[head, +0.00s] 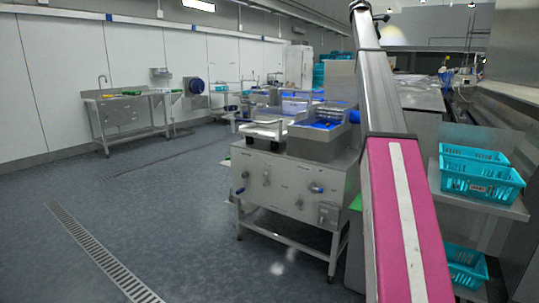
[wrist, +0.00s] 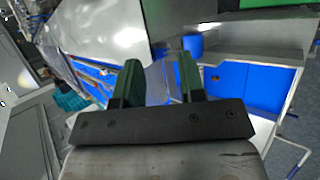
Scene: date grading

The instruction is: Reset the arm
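My gripper (wrist: 158,82) shows in the wrist view as a dark bar with two green-and-black fingers set well apart. It is open, and nothing sits between the fingers. Beyond it are a shiny steel surface and blue panels, tilted in the picture. In the head view my arm, with a pink and white section, rises through the right half of the picture. The gripper itself cannot be made out there.
A steel machine (head: 290,185) stands just left of my arm. Teal baskets (head: 480,180) sit on a rack at right. A sink table (head: 125,110) stands by the far-left wall. The grey floor (head: 160,220) at left is clear, with a drain grate (head: 100,255).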

